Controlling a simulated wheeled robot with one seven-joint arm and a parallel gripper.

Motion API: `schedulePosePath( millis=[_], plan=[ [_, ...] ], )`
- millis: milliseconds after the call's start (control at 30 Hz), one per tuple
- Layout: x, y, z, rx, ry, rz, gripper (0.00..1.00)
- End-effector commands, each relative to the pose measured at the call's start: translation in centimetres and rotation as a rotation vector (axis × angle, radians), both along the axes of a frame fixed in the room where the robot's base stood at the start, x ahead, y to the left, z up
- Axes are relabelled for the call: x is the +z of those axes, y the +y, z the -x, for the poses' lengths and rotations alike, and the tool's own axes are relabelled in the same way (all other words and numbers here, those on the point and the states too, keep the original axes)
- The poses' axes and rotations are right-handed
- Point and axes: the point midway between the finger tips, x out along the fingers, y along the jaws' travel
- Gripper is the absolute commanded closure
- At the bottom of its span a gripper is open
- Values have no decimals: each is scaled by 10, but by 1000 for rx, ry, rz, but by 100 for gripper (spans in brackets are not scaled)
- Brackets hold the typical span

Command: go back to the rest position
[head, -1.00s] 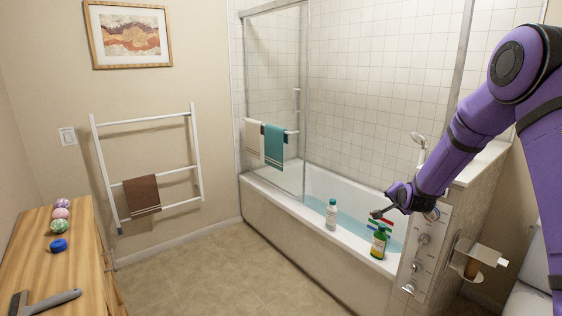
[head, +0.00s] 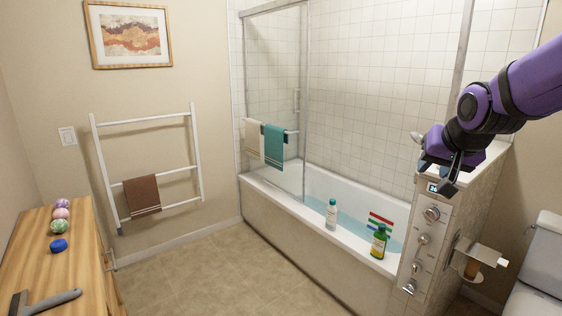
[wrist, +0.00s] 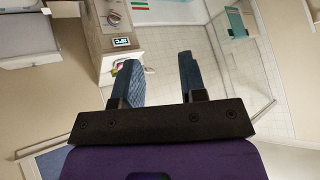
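My gripper (head: 449,178) is at the right in the head view, in front of the upper part of the control panel (head: 423,240) at the end of the bathtub. In the wrist view my gripper (wrist: 160,85) shows two dark blue fingers spread apart with nothing between them. It is open and empty. My purple arm reaches in from the right edge. The panel's small display (wrist: 122,42) and a knob also show in the wrist view.
A white bottle (head: 331,214) and a green bottle (head: 379,241) stand on the tub rim. A toilet (head: 540,265) and a paper holder (head: 480,255) are at the right. A wooden cabinet (head: 45,250) is at the left. The middle floor is clear.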

Motion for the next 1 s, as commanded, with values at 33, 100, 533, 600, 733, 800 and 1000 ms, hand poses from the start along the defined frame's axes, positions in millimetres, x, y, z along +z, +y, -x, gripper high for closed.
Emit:
schedulePosePath(
  millis=[33,100,533,600,733,800,1000],
  plan=[
    [7,2,19,18,10,14,62],
    [13,4,44,46,36,34,62],
    [19,12,192,225,186,133,62],
    [17,12,209,248,206,142,62],
    [13,13,229,276,228,153,62],
    [12,13,233,283,235,156,62],
    [12,13,236,286,238,157,62]
  ],
)
